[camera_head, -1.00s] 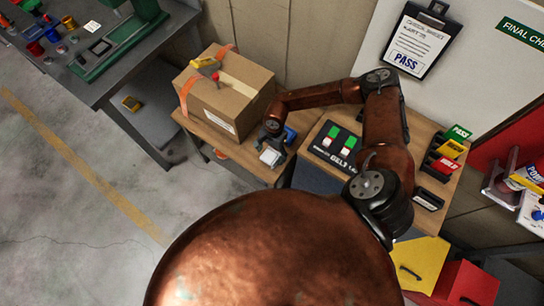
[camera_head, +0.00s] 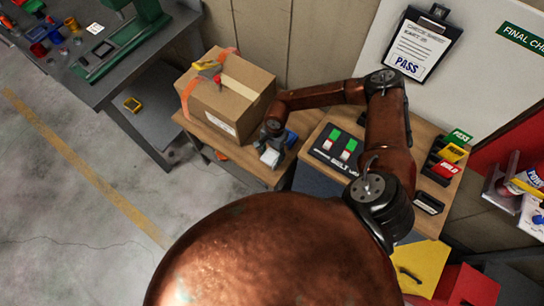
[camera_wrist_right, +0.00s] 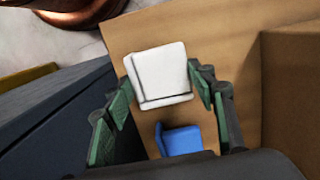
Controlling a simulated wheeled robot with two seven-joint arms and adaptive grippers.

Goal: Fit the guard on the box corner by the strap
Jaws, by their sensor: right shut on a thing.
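The brown cardboard box (camera_head: 236,101) stands on the wooden bench, with an orange strap (camera_head: 186,97) at its left side and a yellow and red piece (camera_head: 208,68) on top. My right gripper (camera_head: 273,147) is low over the bench, just right of the box. In the right wrist view its green-padded fingers (camera_wrist_right: 160,78) are shut on a white, block-like piece (camera_wrist_right: 162,70), which seems to be the guard. A blue piece (camera_wrist_right: 182,140) lies close by, under the palm side. My left gripper is not in view.
The wooden bench top (camera_head: 244,165) is narrow in front of the box. A grey workbench (camera_head: 95,75) with several small parts stands at the left. A clipboard (camera_head: 418,45) hangs on the wall behind.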

